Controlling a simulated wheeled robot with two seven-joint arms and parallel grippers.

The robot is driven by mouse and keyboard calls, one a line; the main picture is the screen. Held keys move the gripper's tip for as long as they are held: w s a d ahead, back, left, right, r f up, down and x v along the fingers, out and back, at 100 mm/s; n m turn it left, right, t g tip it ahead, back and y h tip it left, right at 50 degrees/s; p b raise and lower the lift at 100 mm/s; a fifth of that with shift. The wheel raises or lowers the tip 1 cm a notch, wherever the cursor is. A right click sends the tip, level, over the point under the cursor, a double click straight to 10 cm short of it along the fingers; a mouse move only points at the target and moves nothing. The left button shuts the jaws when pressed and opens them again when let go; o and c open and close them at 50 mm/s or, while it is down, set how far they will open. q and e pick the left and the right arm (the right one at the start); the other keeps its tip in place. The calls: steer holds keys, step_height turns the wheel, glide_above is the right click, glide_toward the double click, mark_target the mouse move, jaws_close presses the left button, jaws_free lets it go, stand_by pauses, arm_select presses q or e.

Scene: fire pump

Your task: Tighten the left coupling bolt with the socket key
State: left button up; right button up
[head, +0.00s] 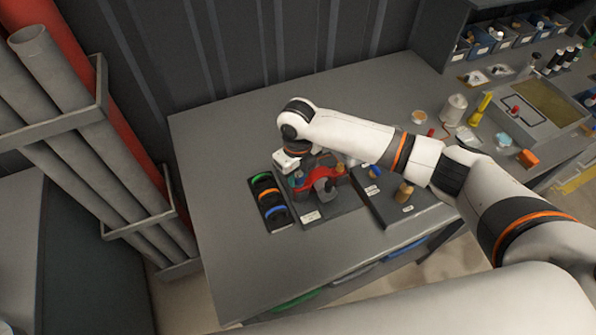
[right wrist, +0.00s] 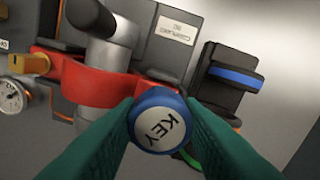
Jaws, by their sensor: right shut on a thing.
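My right gripper (head: 288,162) is over the left part of the red pump (head: 330,181) on the table. In the right wrist view its green fingers are shut on the socket key (right wrist: 159,121), whose round blue-rimmed white cap reads KEY. I look down on the cap; the key's lower end is hidden. The red pump body (right wrist: 85,82) lies just beyond the key, with a grey cylinder (right wrist: 100,45) across it. I cannot make out the left coupling bolt, nor whether the key touches it. My left gripper is not in view.
A black rack (head: 266,203) with green, orange and blue bands stands left of the pump. A dark labelled board (head: 400,210) with knobs lies to the right. The table (head: 235,265) is clear at front left. Pipes (head: 75,110) stand at the left.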

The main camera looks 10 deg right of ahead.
steer(key=m+p, duration=0.2)
steer(key=m, duration=0.1)
steer(key=shift+r, duration=0.15)
steer(key=shift+m+p, duration=0.35)
steer(key=shift+m, duration=0.25)
steer(key=shift+m+p, duration=0.5)
steer(key=shift+m, duration=0.1)
steer(key=shift+m+p, duration=0.6)
steer(key=shift+m, duration=1.1)
